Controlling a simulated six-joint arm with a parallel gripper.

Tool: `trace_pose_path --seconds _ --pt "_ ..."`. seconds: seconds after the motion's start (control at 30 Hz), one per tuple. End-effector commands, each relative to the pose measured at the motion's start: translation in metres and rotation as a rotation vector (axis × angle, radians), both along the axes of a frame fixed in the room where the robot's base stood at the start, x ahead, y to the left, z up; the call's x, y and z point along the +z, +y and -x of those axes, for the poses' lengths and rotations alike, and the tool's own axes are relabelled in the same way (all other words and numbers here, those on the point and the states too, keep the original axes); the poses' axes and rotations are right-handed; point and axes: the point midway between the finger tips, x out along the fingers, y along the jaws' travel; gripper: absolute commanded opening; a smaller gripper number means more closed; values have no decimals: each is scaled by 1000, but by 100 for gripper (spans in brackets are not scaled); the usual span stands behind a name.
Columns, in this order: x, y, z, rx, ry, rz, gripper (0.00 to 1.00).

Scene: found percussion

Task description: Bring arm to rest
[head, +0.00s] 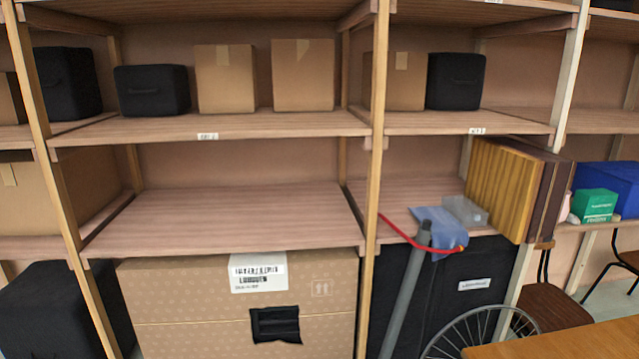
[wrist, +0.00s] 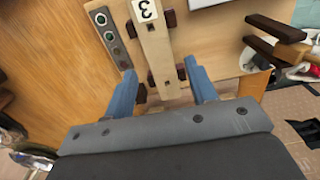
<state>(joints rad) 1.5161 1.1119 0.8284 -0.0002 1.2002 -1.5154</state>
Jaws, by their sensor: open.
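My gripper (wrist: 160,68) shows in the wrist view with two blue fingers spread apart. Nothing is held between them. A pale wooden bar with a white label marked 3 (wrist: 152,38) appears beyond the fingers, its lower end in the gap between them. I cannot tell how far below the fingers it lies. Dark blocks (wrist: 168,19) sit along the bar's sides. A grey panel with several round buttons (wrist: 111,34) lies to its left. My gripper does not show in the head view.
In the head view, wooden shelving (head: 210,210) carries cardboard boxes (head: 303,75) and black bins (head: 152,90). A grey tube (head: 405,295) leans in front. A wheel (head: 480,335) and a table corner (head: 560,343) are at lower right. The wrist view shows a wooden tabletop (wrist: 60,60).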

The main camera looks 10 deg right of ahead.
Motion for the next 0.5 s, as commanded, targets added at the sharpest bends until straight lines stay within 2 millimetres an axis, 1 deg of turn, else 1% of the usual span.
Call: trace_pose_path --seconds 0.17,0.3,0.5 --pt "-30 1 0 -1 1 -3 52" --pt "0 -1 0 -1 0 6 52" --pt "39 -1 0 0 0 4 52"
